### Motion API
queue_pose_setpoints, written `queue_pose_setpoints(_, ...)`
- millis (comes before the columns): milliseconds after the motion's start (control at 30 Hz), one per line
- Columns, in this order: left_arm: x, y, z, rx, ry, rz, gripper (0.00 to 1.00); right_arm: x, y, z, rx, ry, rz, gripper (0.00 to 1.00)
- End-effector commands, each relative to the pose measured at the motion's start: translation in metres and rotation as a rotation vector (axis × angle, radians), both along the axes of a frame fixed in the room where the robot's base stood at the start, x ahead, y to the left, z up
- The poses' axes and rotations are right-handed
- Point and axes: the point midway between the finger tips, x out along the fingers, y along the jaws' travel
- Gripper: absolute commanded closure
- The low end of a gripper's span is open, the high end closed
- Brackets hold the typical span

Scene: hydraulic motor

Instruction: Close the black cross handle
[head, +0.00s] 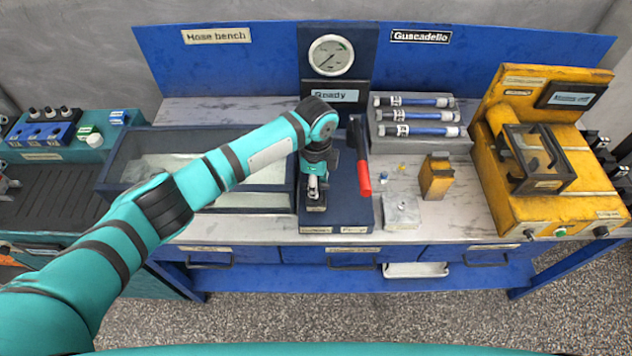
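My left arm reaches in from the left, and its gripper (315,192) points down over the dark blue press base (350,215) in the middle of the bench. Its fingers look close together, but they are small and partly covered by the wrist. I cannot tell whether they hold anything. No black cross handle is clearly visible; it may be hidden under or behind the gripper. A small dark block (316,207) shows just below the fingertips. My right gripper is not in view.
A red-handled lever (363,178) stands just right of the gripper. A pressure gauge (331,56) and a "Ready" display (336,96) are behind. A grey hose tray (418,138), yellow block (436,178), metal block (402,212) and yellow machine (510,205) stand to the right.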

Motion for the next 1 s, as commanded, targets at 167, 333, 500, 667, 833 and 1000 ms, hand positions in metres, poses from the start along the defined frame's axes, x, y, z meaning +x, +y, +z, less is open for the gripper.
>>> queue_pose_setpoints(167, 0.0001, -0.0003, 0.0003, -0.001, 0.000, -0.038, 1.00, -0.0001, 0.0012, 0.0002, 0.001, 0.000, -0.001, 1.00)
queue_pose_setpoints(333, 0.0001, -0.0003, 0.0004, -0.001, -0.001, -0.050, 1.00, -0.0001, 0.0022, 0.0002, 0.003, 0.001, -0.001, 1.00)
queue_pose_setpoints(500, 0.0002, -0.0004, 0.0004, -0.001, -0.001, -0.051, 1.00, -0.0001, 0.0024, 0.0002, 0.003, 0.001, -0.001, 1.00)
queue_pose_setpoints(667, 0.0002, -0.0004, 0.0004, 0.000, -0.001, -0.051, 0.71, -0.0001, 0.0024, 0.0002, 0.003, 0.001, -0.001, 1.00)
queue_pose_setpoints(833, 0.0002, -0.0003, 0.0004, 0.000, -0.001, -0.050, 0.50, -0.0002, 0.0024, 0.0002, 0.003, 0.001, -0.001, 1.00)
queue_pose_setpoints(1000, 0.0001, -0.0002, 0.0003, 0.000, -0.001, -0.049, 0.50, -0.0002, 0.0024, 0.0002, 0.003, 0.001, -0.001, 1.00)
